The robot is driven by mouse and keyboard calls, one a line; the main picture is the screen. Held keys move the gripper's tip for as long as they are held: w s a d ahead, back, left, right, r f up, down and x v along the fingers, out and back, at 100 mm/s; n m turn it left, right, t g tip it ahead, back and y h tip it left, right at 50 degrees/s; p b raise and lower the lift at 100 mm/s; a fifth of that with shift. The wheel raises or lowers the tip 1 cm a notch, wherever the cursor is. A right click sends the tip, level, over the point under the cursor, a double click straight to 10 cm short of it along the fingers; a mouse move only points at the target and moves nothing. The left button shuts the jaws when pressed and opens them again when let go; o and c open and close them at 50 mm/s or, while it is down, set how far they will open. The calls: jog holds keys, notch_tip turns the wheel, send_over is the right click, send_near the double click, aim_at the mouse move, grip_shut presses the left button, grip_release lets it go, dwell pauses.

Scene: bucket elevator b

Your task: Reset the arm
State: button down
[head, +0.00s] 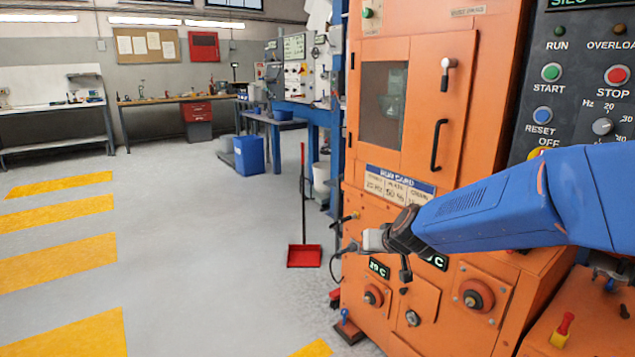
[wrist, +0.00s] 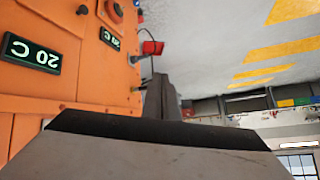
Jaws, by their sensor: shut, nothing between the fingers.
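My gripper (head: 366,240) is at the end of my blue arm, which reaches in from the right in the head view. It is in front of the orange machine (head: 423,120), close to its lower left side. In the wrist view my gripper's fingers (wrist: 160,97) are together with nothing between them. That view is turned on its side or upside down, with the orange panel and its "20 C" display (wrist: 32,54) at the left.
A control panel with a green START button (head: 551,72) and a red STOP button (head: 617,75) is at the right. A red dustpan (head: 304,256) stands on the floor left of the machine. A blue bin (head: 249,155) is farther back. The floor at left is clear.

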jog(key=s+d+g+h, duration=0.1)
jog(key=s+d, duration=0.4)
jog(key=s, duration=0.7)
jog(key=s+d+g+h, duration=0.1)
jog(key=s+d, duration=0.3)
jog(key=s, duration=0.8)
jog(key=s+d+g+h, duration=0.1)
jog(key=s+d, duration=0.4)
jog(key=s, duration=0.8)
jog(key=shift+d+m+g, duration=0.3)
jog(key=shift+g, duration=0.5)
